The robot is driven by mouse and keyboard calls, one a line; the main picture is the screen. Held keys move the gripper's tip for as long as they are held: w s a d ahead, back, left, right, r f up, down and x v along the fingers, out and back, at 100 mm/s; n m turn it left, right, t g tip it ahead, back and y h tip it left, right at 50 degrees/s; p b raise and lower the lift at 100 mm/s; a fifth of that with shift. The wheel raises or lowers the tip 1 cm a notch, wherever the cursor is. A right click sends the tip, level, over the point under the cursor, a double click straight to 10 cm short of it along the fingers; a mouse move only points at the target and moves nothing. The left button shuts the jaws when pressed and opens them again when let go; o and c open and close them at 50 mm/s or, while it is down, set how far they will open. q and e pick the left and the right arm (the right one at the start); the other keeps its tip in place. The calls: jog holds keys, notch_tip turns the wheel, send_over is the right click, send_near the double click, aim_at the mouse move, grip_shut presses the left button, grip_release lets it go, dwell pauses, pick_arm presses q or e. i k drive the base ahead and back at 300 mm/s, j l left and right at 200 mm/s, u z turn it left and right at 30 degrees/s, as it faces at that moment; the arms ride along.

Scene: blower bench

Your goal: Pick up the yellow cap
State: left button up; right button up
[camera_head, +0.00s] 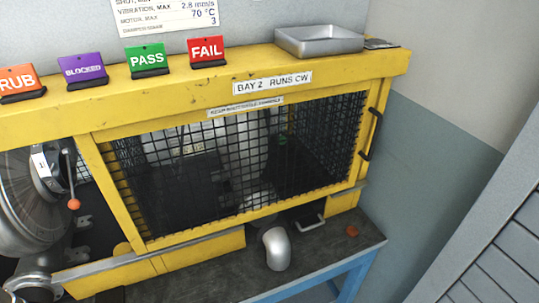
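I cannot make out a yellow cap for certain. A small rounded yellow shape (122,248) shows at the lower left of the yellow cage (205,245), against its bottom rail. I cannot tell whether it is the cap or part of the frame. No gripper fingers can be made out in the head view.
The mesh-fronted cage stands on a dark bench (325,257). A metal tray (318,41) and coloured signs (207,51) stand on top. A fan housing (30,205) is left.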

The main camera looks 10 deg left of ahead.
aim_at(123, 248)
jog(key=u, duration=1.7)
